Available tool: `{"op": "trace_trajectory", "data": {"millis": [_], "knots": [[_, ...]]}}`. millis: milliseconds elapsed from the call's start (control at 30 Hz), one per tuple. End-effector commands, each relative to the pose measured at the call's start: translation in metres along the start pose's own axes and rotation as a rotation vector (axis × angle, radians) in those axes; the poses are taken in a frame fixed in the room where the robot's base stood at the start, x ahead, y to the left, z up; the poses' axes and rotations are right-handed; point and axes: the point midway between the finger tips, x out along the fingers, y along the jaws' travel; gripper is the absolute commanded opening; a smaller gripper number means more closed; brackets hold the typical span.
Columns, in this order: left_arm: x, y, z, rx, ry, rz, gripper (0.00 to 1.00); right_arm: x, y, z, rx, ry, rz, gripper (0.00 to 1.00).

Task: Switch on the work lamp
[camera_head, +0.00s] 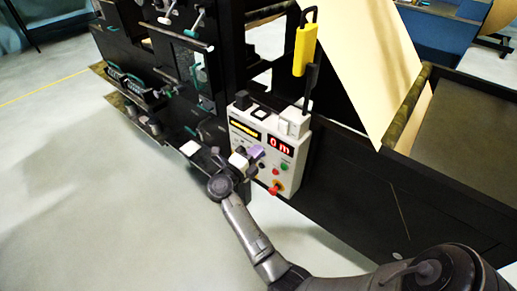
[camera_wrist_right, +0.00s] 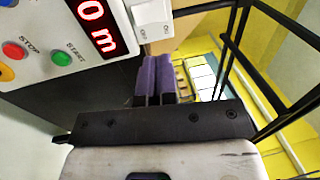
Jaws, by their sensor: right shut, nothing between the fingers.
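A yellow lamp-like bar (camera_head: 305,48) with a black hook stands on a dark post above the control box; I see no clear glow from it. The pale control box (camera_head: 246,129) carries a red "0 m" display. A white rocker switch (camera_wrist_right: 152,18) with ON and OFF marks sits beside the display in the right wrist view. My right gripper (camera_head: 257,152) is in front of the box in the head view. Its purple fingers (camera_wrist_right: 155,80) are shut and empty, below the switch in the wrist view and seemingly apart from it. My left gripper is not in view.
Red (camera_wrist_right: 13,50) STOP and green (camera_wrist_right: 59,58) START buttons lie close by on the box. A red knob (camera_head: 277,187) sticks out low on it. A kraft paper sheet (camera_head: 362,60) hangs behind right. Dark machinery (camera_head: 165,60) stands left; the floor in front is open.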

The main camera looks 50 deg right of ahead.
Motion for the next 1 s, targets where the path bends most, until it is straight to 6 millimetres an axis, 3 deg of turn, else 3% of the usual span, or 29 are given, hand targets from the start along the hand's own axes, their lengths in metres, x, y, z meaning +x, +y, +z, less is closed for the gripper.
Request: {"op": "trace_trajectory", "data": {"millis": [300,500,700,1000], "knots": [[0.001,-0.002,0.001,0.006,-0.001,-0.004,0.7,0.062,0.0,0.0,0.0,0.002,-0.003,0.0],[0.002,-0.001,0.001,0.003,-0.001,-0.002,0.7,0.091,-0.001,0.0,0.001,0.0,-0.003,0.0],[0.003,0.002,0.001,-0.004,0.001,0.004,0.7,0.108,0.0,0.001,0.0,-0.001,-0.001,0.0],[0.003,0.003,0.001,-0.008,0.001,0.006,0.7,0.115,0.0,0.001,0.001,-0.001,0.0,0.0]]}}
